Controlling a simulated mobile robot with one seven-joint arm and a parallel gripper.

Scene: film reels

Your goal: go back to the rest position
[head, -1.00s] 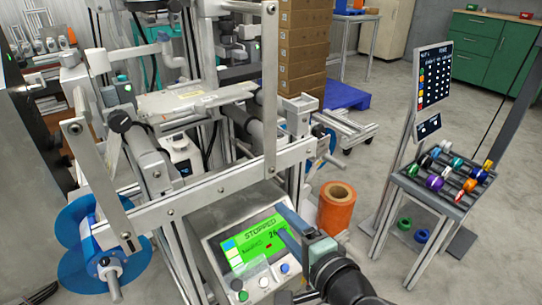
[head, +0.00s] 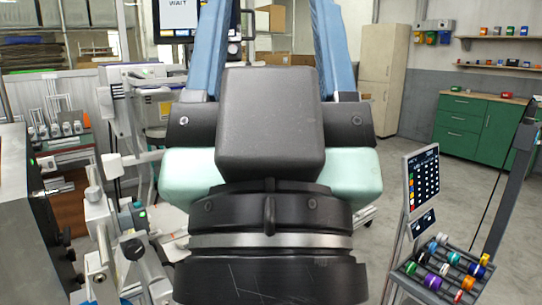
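My gripper (head: 272,15) fills the middle of the head view, very close to the camera. It points upward in the picture, with its black and pale green body below and two blue fingers above. The fingers stand wide apart, with only background showing between them, so it is open and empty. Their tips run up to the top edge of the picture. The gripper hides much of the machine and floor behind it.
Grey machine parts (head: 127,240) stand at the left. A screen reading WAIT (head: 183,12) is at the top. A rack of coloured spools (head: 440,268) with a sign board (head: 421,180) stands at the lower right. Green cabinets (head: 470,128) stand behind; floor between is clear.

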